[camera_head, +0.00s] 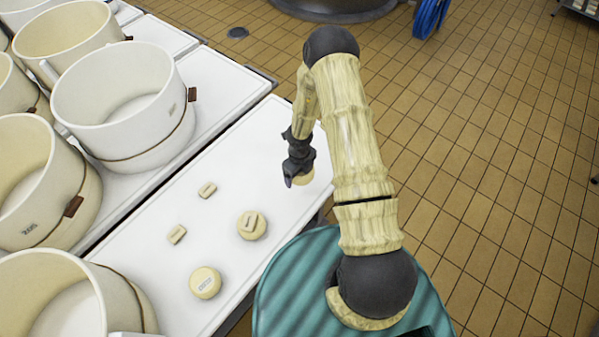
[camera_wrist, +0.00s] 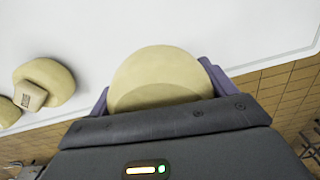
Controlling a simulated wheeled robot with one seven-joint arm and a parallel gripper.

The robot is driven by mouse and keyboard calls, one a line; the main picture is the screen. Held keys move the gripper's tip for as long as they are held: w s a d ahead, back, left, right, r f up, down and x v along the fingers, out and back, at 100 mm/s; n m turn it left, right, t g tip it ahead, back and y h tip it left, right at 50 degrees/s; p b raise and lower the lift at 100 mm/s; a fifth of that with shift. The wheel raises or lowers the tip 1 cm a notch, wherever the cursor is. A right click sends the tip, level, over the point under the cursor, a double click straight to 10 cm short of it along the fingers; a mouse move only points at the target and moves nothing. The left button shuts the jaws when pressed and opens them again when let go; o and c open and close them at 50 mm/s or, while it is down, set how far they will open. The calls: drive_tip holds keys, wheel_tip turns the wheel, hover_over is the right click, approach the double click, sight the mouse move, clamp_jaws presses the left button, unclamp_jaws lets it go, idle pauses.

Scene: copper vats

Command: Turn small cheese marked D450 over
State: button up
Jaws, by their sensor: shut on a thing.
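A small round pale-yellow cheese (camera_wrist: 160,75) sits between the two fingers of my gripper (camera_wrist: 157,97) in the wrist view. My gripper is shut on it. In the head view my gripper (camera_head: 296,182) is over the right end of the white table, and the held cheese (camera_head: 304,178) is partly hidden behind it. No mark is readable on the held cheese, so I cannot tell whether it is D450. Two other round cheeses lie on the table: one (camera_head: 252,232) with a small tag-like block on top, and one (camera_head: 205,284) with an unreadable mark.
Two small pale blocks (camera_head: 207,190) (camera_head: 177,234) lie on the white table (camera_head: 150,275). Large cream tubs (camera_head: 125,105) with cords stand along the left. The table between the loose cheeses and my gripper is clear. Tiled floor (camera_head: 480,170) lies to the right.

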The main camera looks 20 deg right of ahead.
drive_tip(key=shift+w+f+b, duration=0.1)
drive_tip(key=shift+f+b, duration=2.6)
drive_tip(key=shift+f, duration=0.4)
drive_tip(key=shift+f, duration=0.3)
drive_tip(key=o, duration=1.3)
wheel_tip(320, 180, up, 17)
drive_tip(key=p, duration=0.3)
drive_tip(key=shift+r, duration=0.2)
drive_tip(key=shift+r, duration=0.1)
